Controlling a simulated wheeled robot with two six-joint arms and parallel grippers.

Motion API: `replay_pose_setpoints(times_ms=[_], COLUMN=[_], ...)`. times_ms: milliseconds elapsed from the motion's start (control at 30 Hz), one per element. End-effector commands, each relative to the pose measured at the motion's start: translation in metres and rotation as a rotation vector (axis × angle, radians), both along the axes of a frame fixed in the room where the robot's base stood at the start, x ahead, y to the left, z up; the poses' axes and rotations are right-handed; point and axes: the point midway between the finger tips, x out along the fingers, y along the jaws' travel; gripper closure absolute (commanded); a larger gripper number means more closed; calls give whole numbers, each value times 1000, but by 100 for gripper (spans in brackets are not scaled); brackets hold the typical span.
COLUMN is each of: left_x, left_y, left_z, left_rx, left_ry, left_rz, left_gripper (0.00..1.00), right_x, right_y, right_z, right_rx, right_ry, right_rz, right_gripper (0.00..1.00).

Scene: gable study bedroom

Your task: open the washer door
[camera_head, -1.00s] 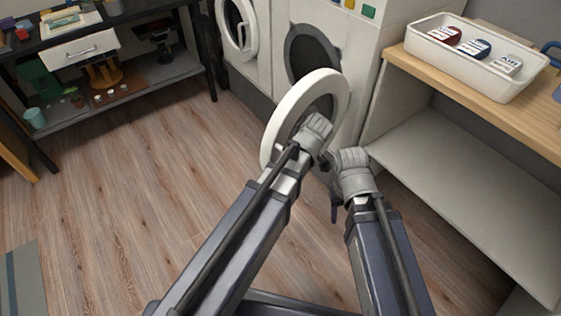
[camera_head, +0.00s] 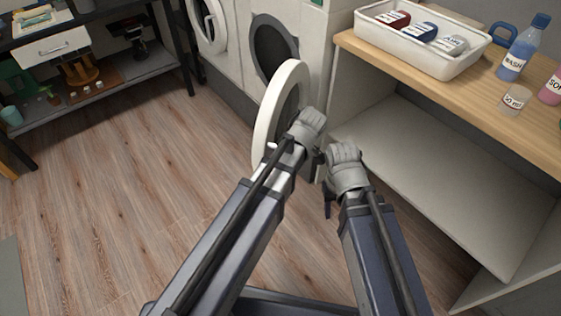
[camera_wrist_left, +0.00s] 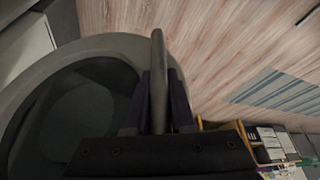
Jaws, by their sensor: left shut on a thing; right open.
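The washer (camera_head: 312,45) is white, with its dark round opening (camera_head: 274,48) uncovered in the head view. Its white ring-shaped door (camera_head: 264,122) is swung well out from the front and shows partly edge-on. My left gripper (camera_head: 307,125) is at the door's right side, its fingertips hidden in the head view. In the left wrist view, its dark fingers are shut around the grey bar of the door handle (camera_wrist_left: 158,75), beside the door's ring and dark glass (camera_wrist_left: 75,110). My right gripper (camera_head: 328,183) is open and empty, just right of the left one.
A wooden-topped shelf unit (camera_head: 440,115) stands close on the right, holding a white tray (camera_head: 425,60) and bottles (camera_head: 517,50). Another white machine (camera_head: 208,20) is left of the washer. A dark table (camera_head: 95,20) stands at far left. Wood floor (camera_head: 130,190) is clear.

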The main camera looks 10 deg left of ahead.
Motion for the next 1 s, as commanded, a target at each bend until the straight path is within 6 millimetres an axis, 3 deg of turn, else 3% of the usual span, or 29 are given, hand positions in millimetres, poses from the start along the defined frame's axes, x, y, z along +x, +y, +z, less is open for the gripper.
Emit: replay_pose_setpoints(times_ms=[33,133,167,400,767,1000], left_x=[-8,-8,-9,-6,-4,-6], left_y=[0,0,0,0,-1,-7], left_z=[-2,-2,-2,-1,2,21], left_rx=[-5,-6,-7,-4,-2,-2], left_ry=[13,13,13,12,8,9], left_rz=[5,5,5,3,3,2], left_gripper=[100,100,75,48,48,48], right_x=[0,0,0,0,0,0], right_y=[0,0,0,0,0,0], right_z=[-1,-1,-1,-1,3,22], right_rx=[0,0,0,0,0,0], right_ry=[0,0,0,0,0,0], right_rz=[0,0,0,0,0,0], right_gripper=[50,50,50,50,50,50])
